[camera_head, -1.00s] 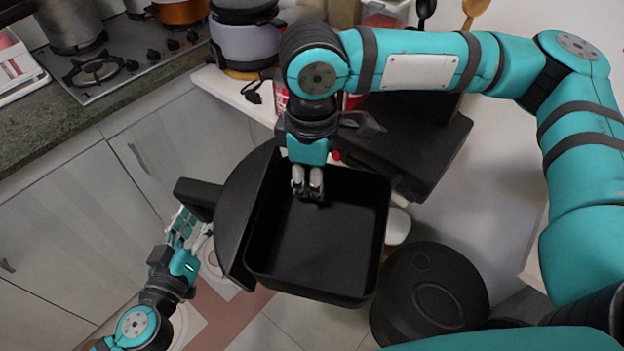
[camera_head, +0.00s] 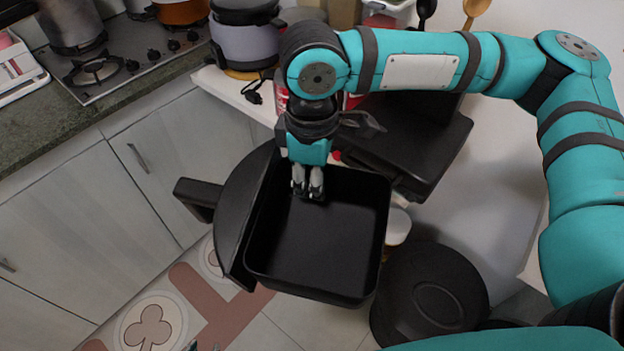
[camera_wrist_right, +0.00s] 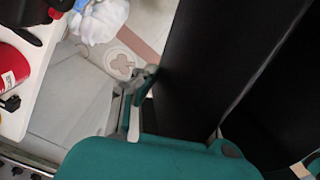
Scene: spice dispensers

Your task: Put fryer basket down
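The black fryer basket (camera_head: 318,235) is a square, open, empty bin with a curved front plate and a handle (camera_head: 198,196) at its left. It hangs in the air beside the white table, above the floor. My right gripper (camera_head: 308,193) is at the basket's back left corner, its fingers close together on it. In the right wrist view the black basket wall (camera_wrist_right: 205,60) runs between the fingers; the exact contact is partly hidden. Only small tips of my left gripper (camera_head: 203,347) show at the bottom edge, apart from the handle.
A black box-shaped appliance (camera_head: 415,145) stands on the white table (camera_head: 238,92) behind the basket. A grey pot (camera_head: 243,43) is at the table's left end. The stove counter (camera_head: 45,125) and grey cabinets (camera_head: 90,210) line the left. Tiled floor (camera_head: 235,300) lies open below.

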